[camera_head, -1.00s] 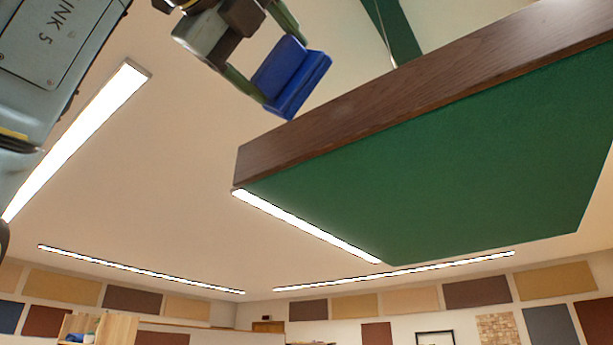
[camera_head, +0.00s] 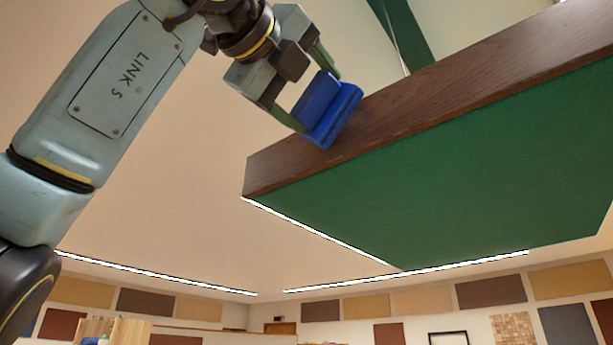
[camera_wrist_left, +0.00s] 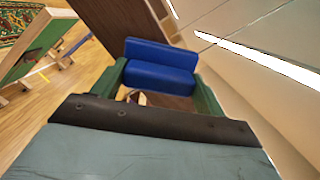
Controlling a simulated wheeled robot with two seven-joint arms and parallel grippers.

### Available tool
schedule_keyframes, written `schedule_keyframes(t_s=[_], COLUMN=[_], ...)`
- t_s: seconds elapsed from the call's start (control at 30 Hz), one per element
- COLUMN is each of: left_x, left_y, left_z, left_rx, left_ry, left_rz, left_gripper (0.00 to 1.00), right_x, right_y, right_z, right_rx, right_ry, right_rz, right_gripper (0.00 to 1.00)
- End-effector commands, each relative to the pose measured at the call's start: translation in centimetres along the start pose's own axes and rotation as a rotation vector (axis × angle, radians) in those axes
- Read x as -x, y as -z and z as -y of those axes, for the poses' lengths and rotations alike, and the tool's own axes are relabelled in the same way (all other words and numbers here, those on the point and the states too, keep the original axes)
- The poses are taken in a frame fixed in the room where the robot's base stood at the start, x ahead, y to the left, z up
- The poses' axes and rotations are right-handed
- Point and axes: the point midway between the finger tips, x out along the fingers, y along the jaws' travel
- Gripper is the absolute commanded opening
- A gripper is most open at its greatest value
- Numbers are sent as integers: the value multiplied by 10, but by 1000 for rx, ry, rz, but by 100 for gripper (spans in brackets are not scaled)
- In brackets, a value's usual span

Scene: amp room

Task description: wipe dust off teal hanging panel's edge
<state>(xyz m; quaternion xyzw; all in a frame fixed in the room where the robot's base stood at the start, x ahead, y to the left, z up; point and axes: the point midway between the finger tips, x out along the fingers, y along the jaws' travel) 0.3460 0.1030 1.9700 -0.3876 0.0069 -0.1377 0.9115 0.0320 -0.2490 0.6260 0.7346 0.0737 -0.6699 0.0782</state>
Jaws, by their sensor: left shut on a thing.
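The hanging panel (camera_head: 450,180) has a green underside and a brown wooden edge (camera_head: 440,85) facing me, and it slants up to the right. My left gripper (camera_head: 312,95) is shut on a blue wiping block (camera_head: 330,108), held between its two green fingers. In the head view the block overlaps the wooden edge near its left part; I cannot tell whether it touches. In the left wrist view the block (camera_wrist_left: 160,68) sits between the fingertips, in front of a brown wooden surface (camera_wrist_left: 110,25). I cannot make out dust on the edge. My right gripper is not in view.
A thin cable (camera_head: 404,65) rises behind the panel, beside a second green strip (camera_head: 405,35). Ceiling light strips (camera_head: 160,273) run below in the picture. A green wood-framed board (camera_wrist_left: 38,48) stands at left in the left wrist view. Left of the panel is open air.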

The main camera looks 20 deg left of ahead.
Motion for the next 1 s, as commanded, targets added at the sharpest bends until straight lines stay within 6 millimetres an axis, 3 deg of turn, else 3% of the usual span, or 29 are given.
schedule_keyframes(t_s=[1.0], left_x=[-13], left_y=[1], left_z=[0], left_rx=[0], left_ry=[0], left_rz=[1], left_gripper=[48], right_x=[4], right_y=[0], right_z=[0], right_rx=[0], right_ry=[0], right_rz=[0], right_gripper=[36])
